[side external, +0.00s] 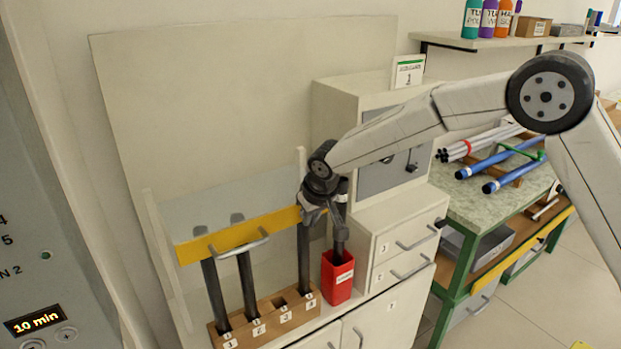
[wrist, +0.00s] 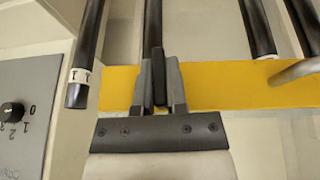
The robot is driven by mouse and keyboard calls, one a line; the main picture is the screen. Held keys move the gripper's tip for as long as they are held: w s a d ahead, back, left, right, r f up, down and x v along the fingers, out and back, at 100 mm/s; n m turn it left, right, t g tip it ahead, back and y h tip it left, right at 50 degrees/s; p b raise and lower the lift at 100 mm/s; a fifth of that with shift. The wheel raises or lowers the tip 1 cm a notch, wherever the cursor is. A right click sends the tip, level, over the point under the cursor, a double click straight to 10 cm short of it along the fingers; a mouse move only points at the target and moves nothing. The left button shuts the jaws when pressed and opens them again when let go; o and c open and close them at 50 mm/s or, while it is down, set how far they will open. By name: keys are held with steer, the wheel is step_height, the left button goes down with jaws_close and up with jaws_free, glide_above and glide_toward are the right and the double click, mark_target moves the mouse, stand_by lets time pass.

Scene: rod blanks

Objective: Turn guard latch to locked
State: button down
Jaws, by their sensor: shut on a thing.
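The yellow guard bar (side external: 222,240) crosses in front of the dark rods standing in the numbered wooden block. My gripper (side external: 312,212) is at the bar's right end. In the wrist view my gripper (wrist: 158,88) lies over the yellow bar (wrist: 225,88), with its fingers shut on a narrow dark piece (wrist: 158,82). That piece appears to be the guard latch. A dark rod (wrist: 152,25) runs behind or beyond it. The fingers cover much of the latch, and its locked or unlocked setting cannot be read. In the side view my gripper hides the latch.
A red bin (side external: 337,280) holds a dark rod right of the block (side external: 270,318). A white-banded rod (wrist: 78,80) is close left of my gripper in the wrist view. A bar handle (side external: 240,246) juts from the guard. A grey knob panel (wrist: 25,115) is at left.

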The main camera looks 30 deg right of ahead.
steer(key=shift+w+r, duration=0.25)
steer(key=shift+r, duration=0.05)
steer(key=shift+a+h, duration=0.1)
steer(key=shift+h, duration=0.5)
steer(key=shift+a+n+t+h, duration=0.15)
steer(key=shift+n+h, duration=0.2)
steer(key=shift+h, duration=0.8)
steer(key=shift+n+t+h, duration=0.15)
steer(key=shift+n+h, duration=0.2)
steer(key=shift+h, duration=0.8)
steer(key=c, duration=0.7)
jaws_free()
steer(key=shift+o, duration=0.2)
steer(key=shift+f, duration=0.1)
steer(key=shift+s, duration=0.1)
steer(key=v, duration=0.7)
steer(key=shift+a+r, duration=0.2)
steer(key=shift+r, duration=0.1)
